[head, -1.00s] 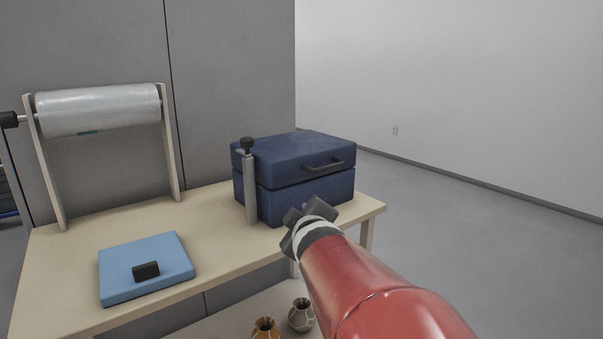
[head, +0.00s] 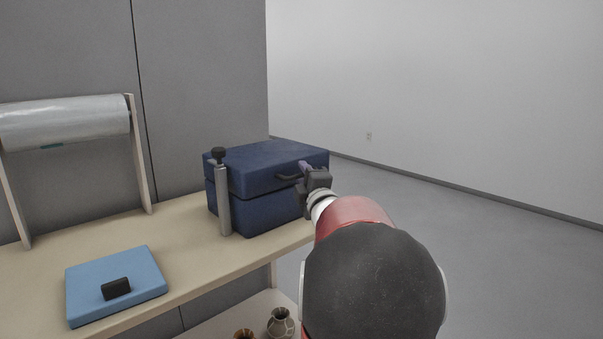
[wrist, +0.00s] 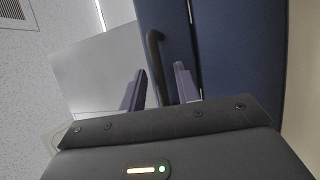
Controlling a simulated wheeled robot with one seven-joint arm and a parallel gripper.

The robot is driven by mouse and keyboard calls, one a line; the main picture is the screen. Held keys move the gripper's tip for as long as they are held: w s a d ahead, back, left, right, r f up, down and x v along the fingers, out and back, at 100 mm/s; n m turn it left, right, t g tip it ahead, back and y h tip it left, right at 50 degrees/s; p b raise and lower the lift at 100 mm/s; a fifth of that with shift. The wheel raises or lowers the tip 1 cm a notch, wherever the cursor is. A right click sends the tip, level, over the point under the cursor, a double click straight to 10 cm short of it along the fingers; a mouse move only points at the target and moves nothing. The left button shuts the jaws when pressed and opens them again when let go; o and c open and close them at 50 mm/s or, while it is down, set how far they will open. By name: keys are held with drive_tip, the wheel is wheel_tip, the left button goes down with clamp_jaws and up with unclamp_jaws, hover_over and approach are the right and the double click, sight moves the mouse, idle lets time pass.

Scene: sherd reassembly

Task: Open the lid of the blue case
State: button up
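The dark blue case (head: 258,208) stands on the table with its lid (head: 262,163) down. A dark handle (head: 288,178) is on the lid's front; it also shows in the wrist view as a curved bar (wrist: 155,52). My gripper (head: 304,168) is at the right part of the handle, in front of the case. In the wrist view my gripper (wrist: 158,88) has its two purple fingers apart, with the handle bar running between them. I cannot tell whether either finger touches it. Part of the handle is hidden by my gripper in the head view.
A light blue pad (head: 112,278) with a black block (head: 116,288) lies on the table (head: 185,238). A film roll (head: 62,122) stands at left. Vases (head: 281,323) sit on the shelf below.

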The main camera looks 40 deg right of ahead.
drive_tip(key=shift+w+d+r, duration=0.1)
drive_tip(key=shift+w+d, duration=0.05)
drive_tip(key=shift+w, duration=0.2)
clamp_jaws()
drive_tip(key=shift+r, duration=0.1)
